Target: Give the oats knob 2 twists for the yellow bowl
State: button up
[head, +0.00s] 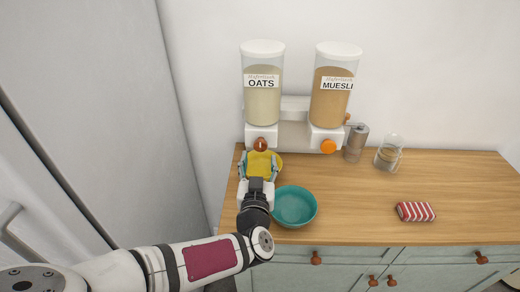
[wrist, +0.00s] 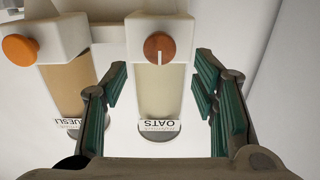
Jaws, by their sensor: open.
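The oats dispenser (head: 263,103) stands at the back left of the counter, labelled OATS. Its brown round knob (head: 260,145) is on the front of the white base; the wrist view shows the knob (wrist: 160,47) upside down, with a white line upright on it. The yellow bowl (head: 279,161) sits below the oats outlet, largely hidden by my gripper. My gripper (head: 259,158) is open and empty in front of the oats knob and above the bowl. In the wrist view its teal fingers (wrist: 158,85) are spread apart, not touching the knob.
The muesli dispenser (head: 332,97) with an orange knob (head: 328,146) stands right of the oats one. A teal bowl (head: 295,206) is close right of my wrist. A grinder (head: 356,143), a glass jar (head: 388,153) and a red striped packet (head: 416,212) are farther right. The right counter is mostly clear.

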aim_at(260, 147)
jog(key=shift+w+d+b, duration=0.15)
jog(key=shift+w+b, duration=1.5)
jog(key=shift+w, duration=1.15)
jog(key=c, duration=1.2)
